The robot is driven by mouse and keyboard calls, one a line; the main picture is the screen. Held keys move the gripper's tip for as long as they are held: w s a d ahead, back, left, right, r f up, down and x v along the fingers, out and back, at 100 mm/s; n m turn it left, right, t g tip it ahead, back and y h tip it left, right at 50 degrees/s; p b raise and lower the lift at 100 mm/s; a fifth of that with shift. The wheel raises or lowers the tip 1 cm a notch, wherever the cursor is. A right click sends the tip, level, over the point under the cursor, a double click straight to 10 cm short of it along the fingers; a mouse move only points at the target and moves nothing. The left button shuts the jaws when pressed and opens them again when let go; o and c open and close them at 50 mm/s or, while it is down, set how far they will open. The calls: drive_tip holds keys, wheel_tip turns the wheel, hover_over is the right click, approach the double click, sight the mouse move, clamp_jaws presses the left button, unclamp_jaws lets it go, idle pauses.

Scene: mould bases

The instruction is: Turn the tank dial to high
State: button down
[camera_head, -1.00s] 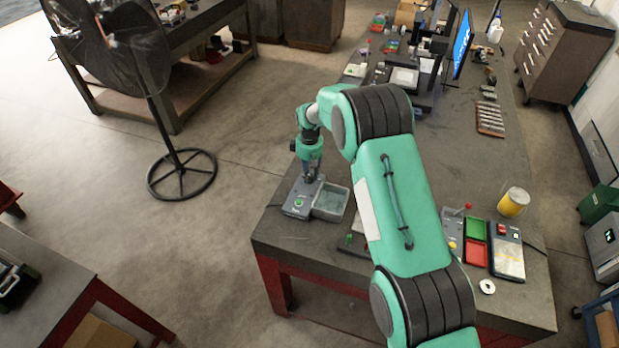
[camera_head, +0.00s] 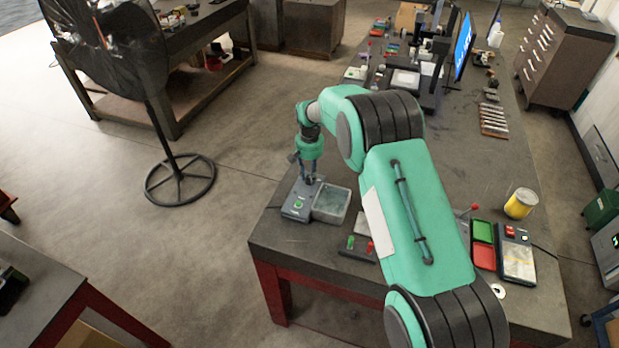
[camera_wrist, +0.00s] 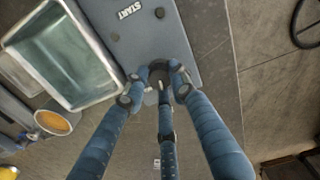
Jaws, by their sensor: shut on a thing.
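The tank unit (camera_head: 297,208) is a grey control box with a green button, at the near left corner of the dark table. A grey tank (camera_head: 331,203) with pale liquid adjoins its right side. In the wrist view the box (camera_wrist: 184,40) shows the word START, and the tank (camera_wrist: 70,55) is at upper left. My gripper (camera_head: 309,181) points down at the far end of the box. Its blue fingers (camera_wrist: 160,78) are shut around a small dark dial (camera_wrist: 159,66). The dial's setting marks are hidden or too small to read.
Green and red trays (camera_head: 483,244), a yellow can (camera_head: 520,203) and a grey device (camera_head: 517,259) stand at the right. Free floor lies left of the table.

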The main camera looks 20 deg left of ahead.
sight(309, 177)
drive_tip(key=m+b, duration=0.1)
drive_tip(key=m, duration=0.3)
drive_tip(key=shift+m, duration=0.4)
drive_tip(key=m+b, duration=0.1)
drive_tip(key=m, duration=0.3)
drive_tip(key=shift+m, duration=0.3)
drive_tip(key=c, duration=1.4)
unclamp_jaws()
drive_tip(key=shift+c, duration=0.2)
drive_tip(key=shift+r, duration=0.1)
wheel_tip(309, 177, up, 12)
